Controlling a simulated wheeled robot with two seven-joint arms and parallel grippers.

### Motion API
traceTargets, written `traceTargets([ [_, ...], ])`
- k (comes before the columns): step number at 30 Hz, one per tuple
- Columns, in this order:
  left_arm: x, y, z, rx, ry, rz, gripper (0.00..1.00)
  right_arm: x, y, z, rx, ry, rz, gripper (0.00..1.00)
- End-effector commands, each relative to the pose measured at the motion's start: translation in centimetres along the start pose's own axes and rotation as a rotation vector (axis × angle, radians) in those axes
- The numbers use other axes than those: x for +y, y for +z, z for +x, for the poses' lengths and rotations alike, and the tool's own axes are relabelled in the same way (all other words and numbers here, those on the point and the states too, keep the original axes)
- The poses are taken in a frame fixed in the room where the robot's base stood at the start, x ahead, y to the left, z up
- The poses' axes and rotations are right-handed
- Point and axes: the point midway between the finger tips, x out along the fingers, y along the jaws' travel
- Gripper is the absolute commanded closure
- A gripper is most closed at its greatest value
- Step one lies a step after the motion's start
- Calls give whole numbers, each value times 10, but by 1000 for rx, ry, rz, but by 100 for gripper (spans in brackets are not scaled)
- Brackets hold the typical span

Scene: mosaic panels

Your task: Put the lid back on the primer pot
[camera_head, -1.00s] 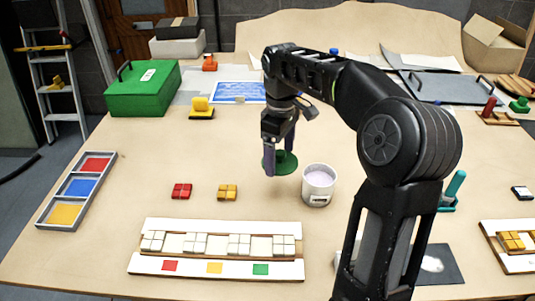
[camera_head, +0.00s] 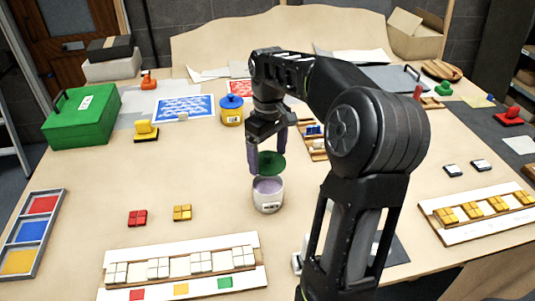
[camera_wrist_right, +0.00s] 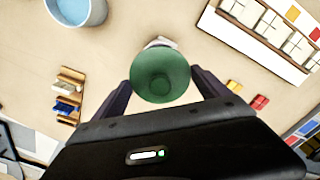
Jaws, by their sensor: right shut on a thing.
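The primer pot (camera_head: 268,202) is a small whitish pot with a label, standing upright and open on the table, with pale lilac primer inside. My right gripper (camera_head: 268,163) points down and is shut on the green round lid (camera_head: 271,170). In the head view the lid is just above the pot's far rim, apart from it as far as I can tell. In the right wrist view the lid (camera_wrist_right: 160,74) sits between the fingers (camera_wrist_right: 160,88) and hides most of the pot; a pale bit (camera_wrist_right: 160,42) shows past its edge. My left gripper is out of view.
A tile panel (camera_head: 110,257) lies in front, with red tiles (camera_head: 137,218) and yellow tiles (camera_head: 182,213) behind it. A yellow pot with a blue lid (camera_head: 232,115) and a small wooden rack (camera_head: 315,145) stand farther back. A green box (camera_head: 82,118) is at left.

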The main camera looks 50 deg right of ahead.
Motion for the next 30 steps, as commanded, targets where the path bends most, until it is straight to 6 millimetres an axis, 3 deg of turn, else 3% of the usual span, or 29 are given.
traceTargets([
  [18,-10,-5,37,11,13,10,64,0,0,52,-1,-1,-1,53],
  [30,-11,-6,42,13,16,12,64,0,0,63,0,0,-1,53],
])
